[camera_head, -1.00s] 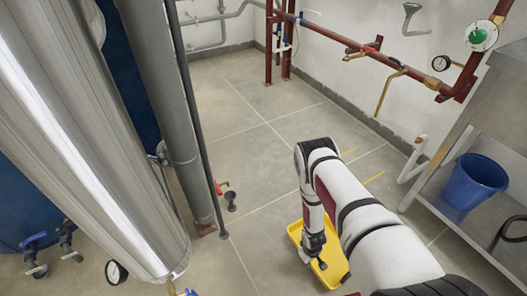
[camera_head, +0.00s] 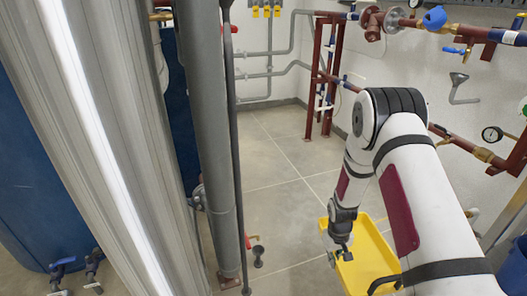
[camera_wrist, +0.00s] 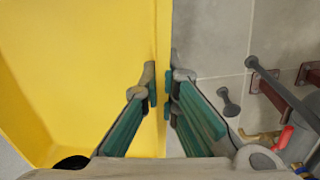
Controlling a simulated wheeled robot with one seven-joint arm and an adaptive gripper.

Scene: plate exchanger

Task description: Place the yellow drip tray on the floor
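The yellow drip tray (camera_head: 372,258) is in the lower right middle of the head view, partly hidden behind my arm. In the wrist view the tray (camera_wrist: 85,70) fills the left half, with its wall edge running down the middle. My gripper (camera_wrist: 163,92) has one finger on each side of that wall and is shut on it. In the head view my gripper (camera_head: 341,254) is at the tray's left edge. The tray looks held above the floor (camera_head: 285,215), but its exact height is hard to tell.
A large silver cylinder (camera_head: 95,150) and a grey vertical pipe (camera_head: 208,140) stand on the left. Red pipework (camera_head: 322,80) runs along the back and right wall. A blue bucket (camera_head: 515,270) is at the lower right. Open floor lies in the middle.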

